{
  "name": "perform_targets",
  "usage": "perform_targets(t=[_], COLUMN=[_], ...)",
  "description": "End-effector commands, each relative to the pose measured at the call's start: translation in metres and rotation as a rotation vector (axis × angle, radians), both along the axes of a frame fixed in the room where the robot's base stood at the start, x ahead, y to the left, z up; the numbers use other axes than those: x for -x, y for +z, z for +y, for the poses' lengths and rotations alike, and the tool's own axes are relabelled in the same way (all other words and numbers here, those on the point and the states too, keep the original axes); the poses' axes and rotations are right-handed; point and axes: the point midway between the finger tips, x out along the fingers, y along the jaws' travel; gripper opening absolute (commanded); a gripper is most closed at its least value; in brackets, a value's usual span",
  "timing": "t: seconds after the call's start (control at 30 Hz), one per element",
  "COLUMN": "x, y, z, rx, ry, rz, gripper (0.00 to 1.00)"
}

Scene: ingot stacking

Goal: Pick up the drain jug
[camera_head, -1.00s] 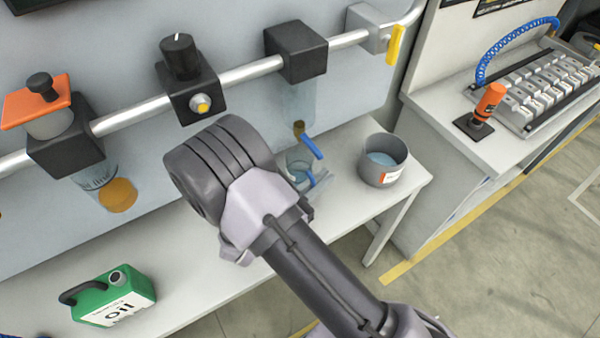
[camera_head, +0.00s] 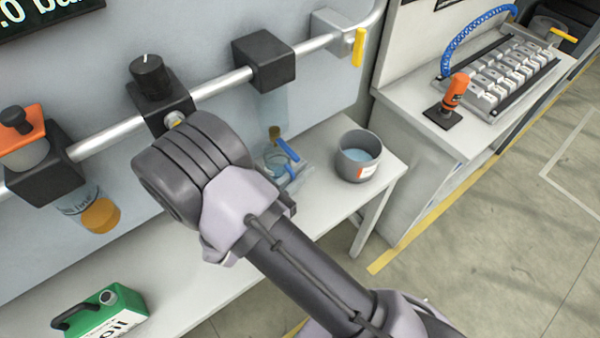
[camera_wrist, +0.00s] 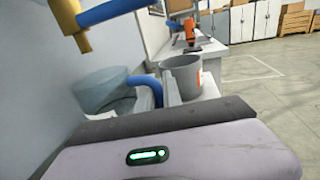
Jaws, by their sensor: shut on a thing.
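The drain jug (camera_head: 275,158) is a clear jug with a blue handle. It stands upright at the back of the white bench, under a clear bowl with a brass drain and blue lever. The jug also shows in the wrist view (camera_wrist: 98,88), with its blue handle towards my gripper. My gripper (camera_head: 296,179) is at the handle and shut on it. My wrist hides part of the fingers in the head view, and the gripper body covers the lower jug in the wrist view. I cannot tell whether the jug is clear of the bench.
A grey bucket of liquid (camera_head: 357,157) stands right of the jug. The brass drain (camera_wrist: 72,18) and blue lever (camera_wrist: 110,12) hang close above the jug. A pipe (camera_head: 216,84) with black units runs along the wall. A green oil can (camera_head: 105,312) stands front left.

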Motion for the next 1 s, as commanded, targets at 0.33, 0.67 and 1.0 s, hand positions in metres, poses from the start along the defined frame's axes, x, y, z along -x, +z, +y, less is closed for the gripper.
perform_targets(t=[0.33, 0.67, 1.0], x=[0.090, 0.151, 0.153], y=[0.011, 0.014, 0.013], z=[0.027, 0.043, 0.044], rx=[0.004, 0.002, 0.003], ry=[0.008, 0.003, 0.001], rz=[0.003, 0.001, 0.001], gripper=[0.00, 0.00, 0.00])
